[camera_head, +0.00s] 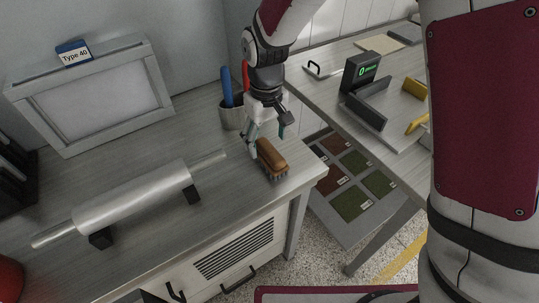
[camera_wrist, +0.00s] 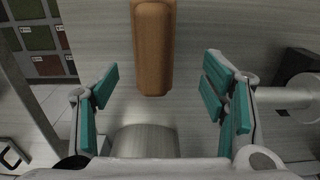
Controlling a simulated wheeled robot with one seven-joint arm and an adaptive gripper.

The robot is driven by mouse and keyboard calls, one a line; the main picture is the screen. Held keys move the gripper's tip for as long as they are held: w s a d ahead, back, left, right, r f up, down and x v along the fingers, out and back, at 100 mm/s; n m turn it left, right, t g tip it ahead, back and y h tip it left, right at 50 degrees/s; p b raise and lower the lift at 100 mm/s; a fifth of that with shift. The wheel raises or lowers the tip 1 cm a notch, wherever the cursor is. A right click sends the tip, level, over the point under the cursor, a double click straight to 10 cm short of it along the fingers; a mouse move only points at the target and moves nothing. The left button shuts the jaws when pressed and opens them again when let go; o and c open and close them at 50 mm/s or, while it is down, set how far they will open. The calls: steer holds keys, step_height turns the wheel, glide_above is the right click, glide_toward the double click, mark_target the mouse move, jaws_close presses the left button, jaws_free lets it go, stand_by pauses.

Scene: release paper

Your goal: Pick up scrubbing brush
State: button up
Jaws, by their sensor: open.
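The scrubbing brush (camera_head: 271,159) has a brown wooden back and dark bristles. It lies bristles down on the grey worktop near its right front corner. In the wrist view its brown back (camera_wrist: 153,50) runs down from the top edge, between the lines of the two fingers. My gripper (camera_head: 267,132) is just behind and above the brush in the head view. In the wrist view its teal-padded fingers (camera_wrist: 160,90) are spread wide, with a gap on each side of the brush. The gripper is open and empty.
A metal roller (camera_head: 130,202) rests on black supports left of the brush. A grey cup (camera_head: 232,115) with blue and red handles stands close behind my gripper. A framed panel (camera_head: 92,97) stands at the back left. A second table (camera_head: 400,130) holds a device with a green display.

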mark_target(269, 150)
steer(key=shift+w+d+f, duration=0.1)
steer(key=shift+d+f, duration=0.1)
steer(key=shift+f, duration=1.35)
steer(key=shift+w+d+f, duration=0.1)
steer(key=shift+d+f, duration=0.1)
steer(key=shift+f, duration=1.35)
steer(key=c, duration=1.4)
steer(key=shift+c, duration=0.2)
